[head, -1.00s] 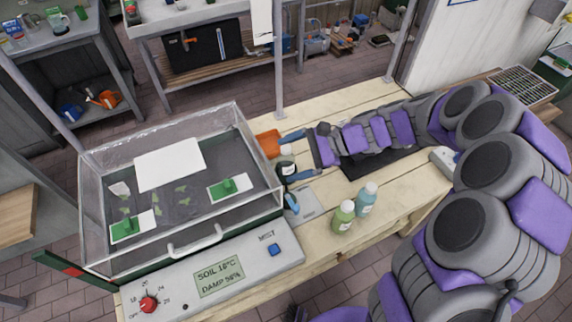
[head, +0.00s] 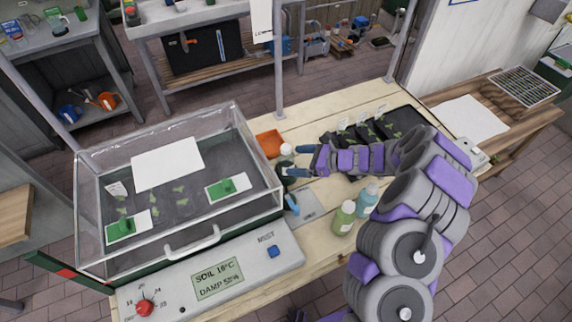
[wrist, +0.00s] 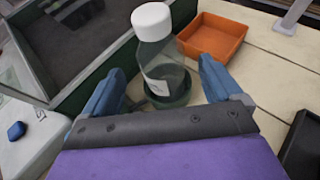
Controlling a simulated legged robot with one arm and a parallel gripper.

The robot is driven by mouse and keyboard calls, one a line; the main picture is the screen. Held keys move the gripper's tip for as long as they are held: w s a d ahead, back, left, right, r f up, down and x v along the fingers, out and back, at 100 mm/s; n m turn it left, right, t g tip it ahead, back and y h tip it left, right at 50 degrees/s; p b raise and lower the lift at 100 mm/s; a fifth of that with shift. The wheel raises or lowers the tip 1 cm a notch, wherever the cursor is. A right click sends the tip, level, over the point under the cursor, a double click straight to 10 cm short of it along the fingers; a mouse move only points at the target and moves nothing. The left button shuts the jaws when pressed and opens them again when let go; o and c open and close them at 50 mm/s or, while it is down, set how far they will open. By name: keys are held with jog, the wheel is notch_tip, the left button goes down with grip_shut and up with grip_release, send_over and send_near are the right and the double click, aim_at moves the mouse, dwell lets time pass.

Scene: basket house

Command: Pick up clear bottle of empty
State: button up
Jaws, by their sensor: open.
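The clear bottle (wrist: 158,58) has a white cap and a pale label. It stands upright in a dark green round dish (wrist: 168,93) in the wrist view. It also shows small, cap up, in the head view (head: 286,150). My gripper (wrist: 162,66) is open, with one blue finger at the left of the bottle and one at the right. I see no clear contact with either finger. In the head view my gripper (head: 294,161) points left at the bottle, right of the glass case (head: 180,240). The wrist hides part of the table under it.
An orange tray (wrist: 213,37) sits just behind the bottle, to its right. A green bottle (head: 344,216) and a blue bottle (head: 367,200) stand near the table's front edge. A black seedling tray (head: 400,119) lies behind my arm. A grey plate (head: 306,203) lies by the case.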

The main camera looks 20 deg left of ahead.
aim_at(286, 159)
jog(key=b+x, duration=0.1)
jog(key=x, duration=0.4)
jog(key=shift+w+a+r+b, duration=0.1)
jog(key=shift+w+a+b, duration=0.05)
jog(key=shift+b, duration=0.15)
jog(key=shift+c, duration=0.2)
jog(key=c, duration=1)
jog(key=shift+r, duration=0.1)
